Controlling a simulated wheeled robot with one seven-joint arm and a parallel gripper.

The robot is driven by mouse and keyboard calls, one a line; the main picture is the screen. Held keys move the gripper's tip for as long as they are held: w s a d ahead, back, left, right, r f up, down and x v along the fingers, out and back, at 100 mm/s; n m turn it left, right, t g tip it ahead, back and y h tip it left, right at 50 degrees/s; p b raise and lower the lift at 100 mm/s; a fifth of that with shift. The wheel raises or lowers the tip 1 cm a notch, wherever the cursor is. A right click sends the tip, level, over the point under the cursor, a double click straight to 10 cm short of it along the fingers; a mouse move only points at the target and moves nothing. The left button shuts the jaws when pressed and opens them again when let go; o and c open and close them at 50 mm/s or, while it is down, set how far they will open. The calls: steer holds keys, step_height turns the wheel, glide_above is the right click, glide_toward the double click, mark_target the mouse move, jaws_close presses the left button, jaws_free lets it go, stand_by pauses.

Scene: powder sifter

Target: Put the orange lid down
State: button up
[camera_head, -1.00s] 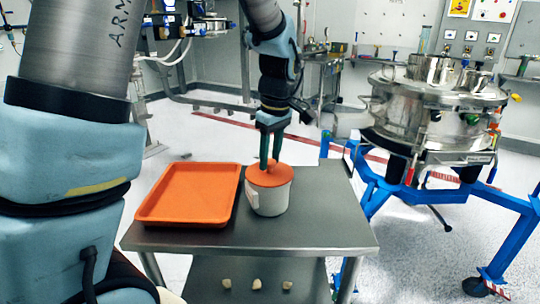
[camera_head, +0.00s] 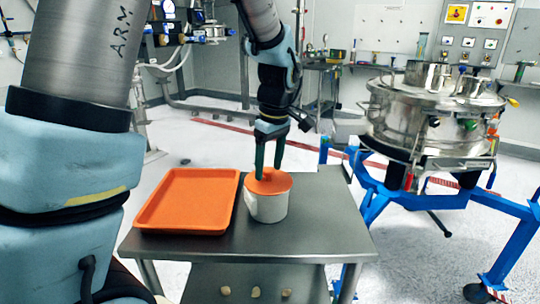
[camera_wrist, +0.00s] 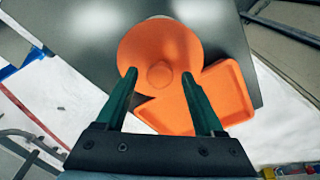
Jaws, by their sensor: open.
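The orange lid (camera_head: 268,182) sits on top of the white tub (camera_head: 266,207) on the metal table. In the wrist view the lid (camera_wrist: 150,52) is a round disc with a raised knob (camera_wrist: 159,74) at its middle. My gripper (camera_head: 268,176) is open just above the lid, with its two green fingers pointing down. In the wrist view the fingers of my gripper (camera_wrist: 161,74) stand apart on either side of the knob. I cannot tell whether they touch the lid. The lid hides the inside of the tub.
An empty orange tray (camera_head: 190,200) lies left of the tub on the metal table (camera_head: 325,225). The tabletop right of the tub is clear. A steel sifter (camera_head: 430,110) on a blue frame stands to the right. Several small pale pieces (camera_head: 256,292) lie on the lower shelf.

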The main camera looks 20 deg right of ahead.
step_height(320, 180, up, 12)
steer(key=s+b, duration=0.1)
steer(key=s+a+f+m, duration=0.1)
steer(key=a+f+m, duration=0.1)
steer(key=a+f, duration=0.3)
steer(key=s+a+f+m, duration=0.1)
steer(key=a+f, duration=0.4)
steer(key=a, duration=0.7)
steer(key=s+a+f+m, duration=0.1)
steer(key=a+f+m, duration=0.3)
steer(key=a, duration=0.5)
steer(key=shift+s+a+f+h, duration=0.2)
steer(key=shift+f+h, duration=0.2)
steer(key=shift+f, duration=0.35)
stand_by(0.4)
